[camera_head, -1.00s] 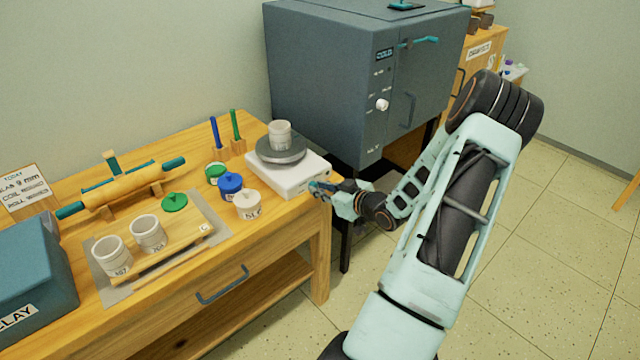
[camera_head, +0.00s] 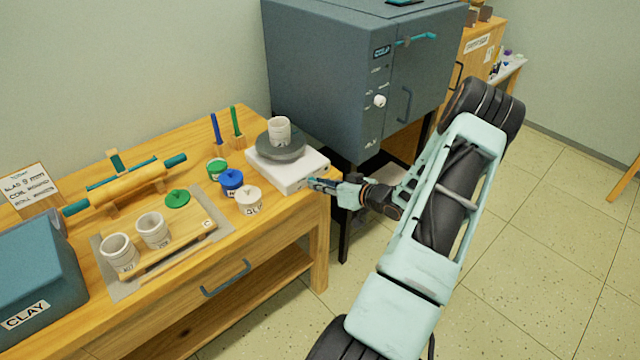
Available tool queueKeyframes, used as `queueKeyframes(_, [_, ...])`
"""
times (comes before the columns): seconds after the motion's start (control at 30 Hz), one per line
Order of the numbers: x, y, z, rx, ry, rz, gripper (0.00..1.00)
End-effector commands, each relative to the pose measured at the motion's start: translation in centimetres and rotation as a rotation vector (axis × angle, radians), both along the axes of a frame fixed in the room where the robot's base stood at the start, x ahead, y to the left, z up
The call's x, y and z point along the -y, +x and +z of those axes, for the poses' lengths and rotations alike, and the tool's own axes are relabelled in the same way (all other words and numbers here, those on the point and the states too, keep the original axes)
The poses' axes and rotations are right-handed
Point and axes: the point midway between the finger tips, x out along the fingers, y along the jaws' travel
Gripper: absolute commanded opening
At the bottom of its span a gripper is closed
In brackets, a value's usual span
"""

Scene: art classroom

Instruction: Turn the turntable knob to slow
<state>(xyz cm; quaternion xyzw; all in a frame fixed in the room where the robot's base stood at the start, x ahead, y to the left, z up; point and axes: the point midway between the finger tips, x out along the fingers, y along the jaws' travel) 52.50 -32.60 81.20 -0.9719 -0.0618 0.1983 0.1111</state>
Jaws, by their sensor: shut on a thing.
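The turntable has a white base (camera_head: 284,178) and a dark grey round plate (camera_head: 291,151), and it stands at the right end of the wooden table. A pale cup (camera_head: 279,130) stands upright on the plate. My gripper (camera_head: 316,184) reaches in from the right at the front right side of the base. Its fingers are shut on the turntable knob, which they hide. The knob's setting and any marks around it cannot be read.
On the table (camera_head: 262,225), a blue jar (camera_head: 231,182), a white jar (camera_head: 249,200) and a green jar (camera_head: 216,169) stand left of the turntable. A dark kiln (camera_head: 330,80) stands behind it.

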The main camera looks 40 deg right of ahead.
Motion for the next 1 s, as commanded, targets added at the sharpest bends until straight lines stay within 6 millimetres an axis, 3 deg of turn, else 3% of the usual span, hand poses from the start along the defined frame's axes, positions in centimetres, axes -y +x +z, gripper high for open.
queueKeyframes(0.07, [0.0,0.0,0.0,0.000,0.000,0.000,0.00])
queueKeyframes(0.1, [0.0,0.0,0.0,0.000,0.000,0.000,0.20])
queueKeyframes(0.23, [0.0,0.0,0.0,0.000,0.000,-0.001,0.34])
queueKeyframes(0.63, [0.2,-0.9,0.4,0.000,-0.001,-0.001,0.34])
queueKeyframes(1.0, [1.5,-7.6,3.1,0.000,-0.003,-0.003,0.34])
